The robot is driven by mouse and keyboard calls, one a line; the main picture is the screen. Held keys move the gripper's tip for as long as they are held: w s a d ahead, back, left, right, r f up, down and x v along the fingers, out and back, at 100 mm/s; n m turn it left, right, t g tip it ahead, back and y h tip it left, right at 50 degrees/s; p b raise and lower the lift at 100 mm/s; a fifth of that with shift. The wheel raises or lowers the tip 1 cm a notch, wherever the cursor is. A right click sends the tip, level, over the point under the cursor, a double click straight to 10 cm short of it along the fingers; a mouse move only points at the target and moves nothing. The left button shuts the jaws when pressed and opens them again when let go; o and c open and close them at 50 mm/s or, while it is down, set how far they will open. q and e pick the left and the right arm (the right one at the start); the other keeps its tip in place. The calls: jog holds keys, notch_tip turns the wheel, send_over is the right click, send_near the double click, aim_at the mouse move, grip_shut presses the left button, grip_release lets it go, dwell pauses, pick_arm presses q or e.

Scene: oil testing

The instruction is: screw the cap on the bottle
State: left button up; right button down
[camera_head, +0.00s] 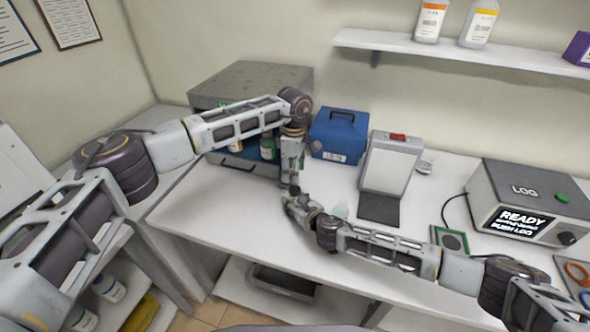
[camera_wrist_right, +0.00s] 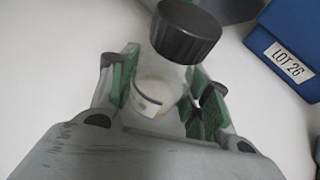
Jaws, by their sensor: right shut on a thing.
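My right gripper (camera_head: 291,203) is low over the white table. In the right wrist view its green-padded fingers (camera_wrist_right: 155,98) are shut around a clear bottle (camera_wrist_right: 162,85) with a pale label. A black ribbed cap (camera_wrist_right: 185,32) sits on top of the bottle's mouth. I cannot tell how tightly it is seated. My left gripper (camera_head: 292,168) points down from above, just over the right gripper. Its fingertips are small and partly hidden, so its opening is unclear. In the head view the bottle is mostly hidden by the grippers.
A grey cabinet (camera_head: 250,80) with small bottles at its front stands behind my left arm. A blue case (camera_head: 338,132) and a white sloped device (camera_head: 392,165) stand behind the grippers. A LOG box (camera_head: 525,195) is at the right. The front table left of the grippers is clear.

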aim_at(295, 189)
pick_arm(q)
jog(key=n, duration=0.5)
jog(key=shift+d, duration=0.15)
jog(key=n, duration=0.5)
jog(key=shift+n, duration=0.4)
jog(key=n, duration=1.1)
jog(key=shift+d, duration=0.1)
jog(key=shift+f, duration=4)
